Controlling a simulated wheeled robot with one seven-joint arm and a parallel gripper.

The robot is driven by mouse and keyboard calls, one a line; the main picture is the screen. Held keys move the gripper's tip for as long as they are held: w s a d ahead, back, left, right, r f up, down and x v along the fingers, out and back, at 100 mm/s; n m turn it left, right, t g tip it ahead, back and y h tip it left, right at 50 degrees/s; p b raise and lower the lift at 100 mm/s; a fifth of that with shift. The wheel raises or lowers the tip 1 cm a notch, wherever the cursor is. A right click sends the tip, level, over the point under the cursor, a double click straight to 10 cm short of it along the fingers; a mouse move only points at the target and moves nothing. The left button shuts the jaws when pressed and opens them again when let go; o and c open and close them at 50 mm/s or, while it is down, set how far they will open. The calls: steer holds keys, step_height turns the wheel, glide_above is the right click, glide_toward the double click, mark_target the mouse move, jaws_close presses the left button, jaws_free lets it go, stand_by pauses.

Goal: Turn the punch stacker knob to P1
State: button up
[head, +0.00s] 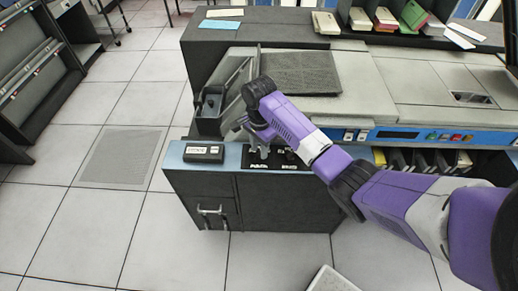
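The small labels are too blurred to read, so I cannot tell which setting the knob points to. My gripper (260,153) points down over the left part of this panel, at the end of my purple arm. It hides what is under it, possibly another knob. I cannot tell whether its fingers are apart, together or touching anything.
A small dark box with a pale label (203,152) lies left of the panel. An open dark hopper (210,103) rises behind it. Open tiled floor (85,220) lies left of the machine.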

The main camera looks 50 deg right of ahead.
steer(key=shift+f, duration=0.3)
jaws_close()
